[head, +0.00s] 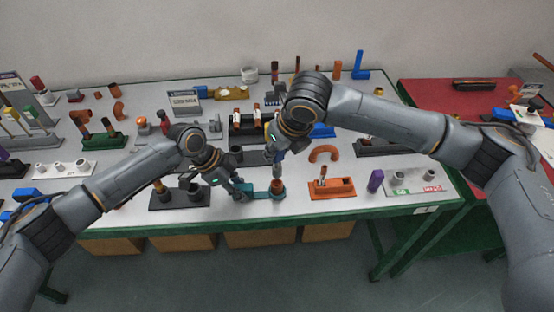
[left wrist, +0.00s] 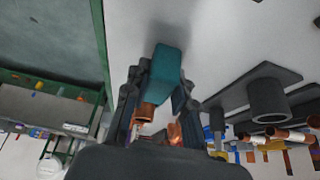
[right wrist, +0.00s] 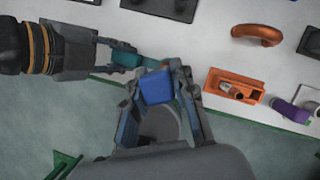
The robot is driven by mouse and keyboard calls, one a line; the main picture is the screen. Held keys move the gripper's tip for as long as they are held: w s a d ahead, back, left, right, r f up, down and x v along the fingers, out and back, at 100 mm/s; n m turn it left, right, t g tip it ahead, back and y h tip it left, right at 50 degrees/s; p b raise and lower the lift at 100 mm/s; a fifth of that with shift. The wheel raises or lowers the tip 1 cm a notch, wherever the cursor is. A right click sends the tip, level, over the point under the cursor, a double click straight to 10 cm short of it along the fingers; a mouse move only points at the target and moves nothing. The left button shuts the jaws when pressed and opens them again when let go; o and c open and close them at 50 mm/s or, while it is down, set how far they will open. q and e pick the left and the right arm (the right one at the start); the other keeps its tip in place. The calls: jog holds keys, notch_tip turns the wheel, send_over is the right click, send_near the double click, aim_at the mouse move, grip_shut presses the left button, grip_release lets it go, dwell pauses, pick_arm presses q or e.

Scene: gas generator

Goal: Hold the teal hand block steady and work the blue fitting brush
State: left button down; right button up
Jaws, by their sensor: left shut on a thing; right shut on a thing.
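The teal hand block (head: 262,194) is near the table's front edge, with a copper fitting (head: 277,186) upright at its right end. My left gripper (head: 243,188) is shut on the block from the left. In the left wrist view the teal block (left wrist: 168,68) sits between the fingers, with copper parts below it. My right gripper (head: 275,150) is above the copper fitting, shut on the blue fitting brush (right wrist: 157,87). The brush's blue body points down toward the fitting. Its lower end is hidden, so I cannot tell whether it is inside.
An orange tray (head: 332,188) holding a small fitting stands just right of the block. A purple piece (head: 375,181) and an orange elbow (head: 323,153) are farther right. The table's green front edge is close.

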pick_arm(q)
jog(key=c, duration=1)
grip_release()
jog(key=shift+r, duration=0.1)
